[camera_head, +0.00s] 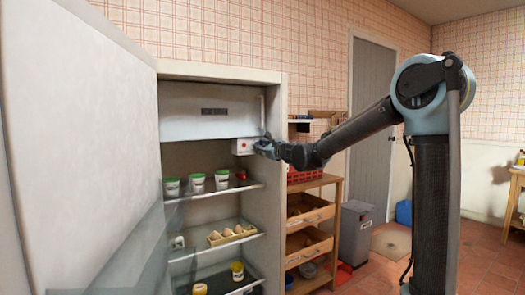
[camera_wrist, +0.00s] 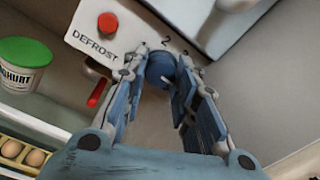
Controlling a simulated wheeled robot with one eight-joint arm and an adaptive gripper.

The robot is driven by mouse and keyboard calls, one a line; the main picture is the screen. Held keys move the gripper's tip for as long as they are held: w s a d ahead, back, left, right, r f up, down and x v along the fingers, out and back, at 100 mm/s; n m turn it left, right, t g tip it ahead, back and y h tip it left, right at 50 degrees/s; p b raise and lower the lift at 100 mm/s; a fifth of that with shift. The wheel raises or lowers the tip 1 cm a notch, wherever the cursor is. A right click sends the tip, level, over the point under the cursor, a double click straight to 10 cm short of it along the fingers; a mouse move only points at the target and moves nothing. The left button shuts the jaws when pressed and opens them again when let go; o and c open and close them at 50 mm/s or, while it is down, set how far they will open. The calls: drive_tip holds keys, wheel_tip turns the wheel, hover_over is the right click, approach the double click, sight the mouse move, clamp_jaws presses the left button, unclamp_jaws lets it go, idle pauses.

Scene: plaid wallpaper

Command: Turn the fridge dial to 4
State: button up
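The fridge control panel (camera_wrist: 110,38) is a white box with a red button marked DEFROST and a printed 2 above the dial. In the head view the panel (camera_head: 243,146) sits under the freezer door. The dial (camera_wrist: 160,68) is a round blue knob at the panel's right part. My gripper (camera_wrist: 160,72) has one finger on each side of the dial. The fingers stand apart, but I cannot tell whether they press on it. Other dial numbers and the pointer's setting are not readable. In the head view my gripper (camera_head: 264,146) reaches the panel from the right and hides the dial.
The fridge door (camera_head: 80,130) stands open at the left. A shelf under the panel holds yoghurt cups (camera_head: 197,182) and a small red item (camera_head: 241,175); an egg tray (camera_head: 232,234) is lower. A wooden rack (camera_head: 311,235) stands right of the fridge.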

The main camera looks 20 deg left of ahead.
drive_tip(key=shift+c, duration=0.4)
drive_tip(key=shift+n, duration=1.7)
drive_tip(key=o, duration=0.8)
drive_tip(key=shift+v, duration=6)
drive_tip(key=shift+f, duration=0.15)
